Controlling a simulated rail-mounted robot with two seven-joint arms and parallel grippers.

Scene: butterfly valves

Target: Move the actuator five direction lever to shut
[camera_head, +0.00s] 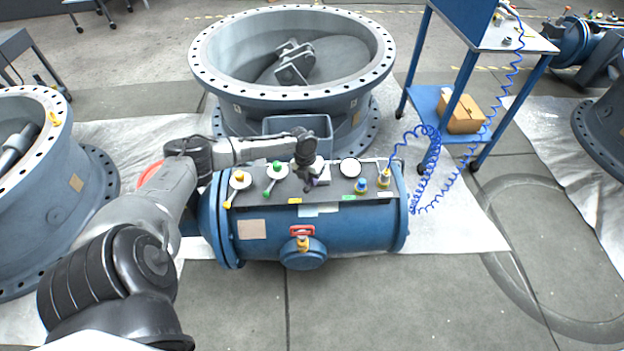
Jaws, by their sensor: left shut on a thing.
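The blue cylindrical actuator (345,228) lies on its side in the middle of the view, with a dark grey control panel (335,188) on top. My left gripper (309,184) points down over the middle of this panel. It is shut on the direction lever, which is mostly hidden by the fingers. A small purple bit shows beside the fingertips, and a white block sits just right of them. I cannot read the lever's position or any label. My right gripper is out of view.
On the panel stand a yellow lever (237,187), a green lever (273,177), a round white gauge (350,168) and yellow-blue fittings (361,186). A large flanged valve body (290,100) stands close behind. A blue coiled hose (428,160) runs to a cart (432,103) at right. Front floor is clear.

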